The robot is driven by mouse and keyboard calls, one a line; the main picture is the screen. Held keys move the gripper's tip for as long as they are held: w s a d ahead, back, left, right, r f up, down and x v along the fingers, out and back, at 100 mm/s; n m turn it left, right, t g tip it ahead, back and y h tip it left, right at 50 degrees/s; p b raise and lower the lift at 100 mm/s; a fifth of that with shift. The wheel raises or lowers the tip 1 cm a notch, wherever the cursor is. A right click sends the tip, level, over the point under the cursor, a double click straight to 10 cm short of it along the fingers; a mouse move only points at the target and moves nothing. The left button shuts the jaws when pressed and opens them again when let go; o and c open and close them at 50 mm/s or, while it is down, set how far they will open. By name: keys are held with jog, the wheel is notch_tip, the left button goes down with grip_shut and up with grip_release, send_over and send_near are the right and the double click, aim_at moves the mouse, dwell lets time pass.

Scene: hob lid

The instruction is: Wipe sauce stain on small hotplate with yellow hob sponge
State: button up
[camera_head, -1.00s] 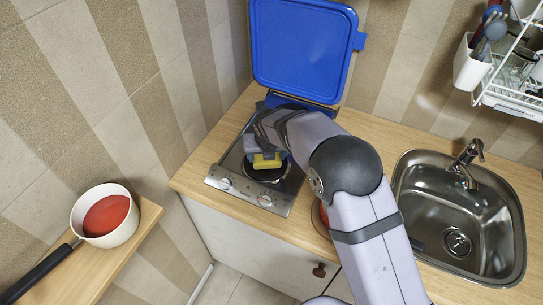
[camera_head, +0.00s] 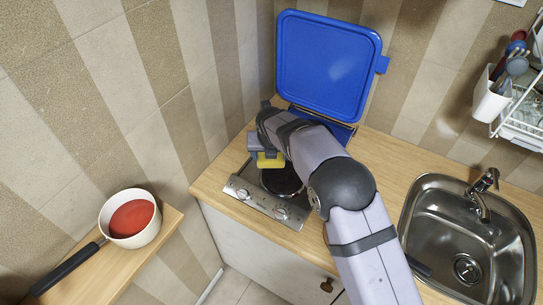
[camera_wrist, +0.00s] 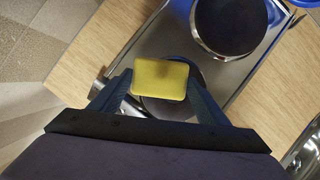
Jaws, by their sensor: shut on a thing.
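The yellow hob sponge (camera_wrist: 160,79) is held between the two fingers of my gripper (camera_wrist: 160,84), which is shut on it. In the head view the sponge (camera_head: 270,160) shows at the end of my arm, over the left side of the hob (camera_head: 246,193). The front hotplate (camera_head: 284,182) is dark and partly covered by my arm. In the wrist view the sponge and gripper hide much of it, and I cannot tell whether the sponge touches it. The far hotplate (camera_wrist: 230,23) is dark and bare. I see no sauce stain.
The blue lid (camera_head: 328,66) stands open behind the hob. Knobs line the hob's front edge. A sink (camera_head: 470,235) is on the right of the wooden counter (camera_head: 372,185). A pot of red sauce (camera_head: 130,218) stands on a side shelf at left.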

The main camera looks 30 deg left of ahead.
jog(key=shift+r+p, duration=1.15)
jog(key=shift+r, duration=0.65)
jog(key=shift+f, duration=0.1)
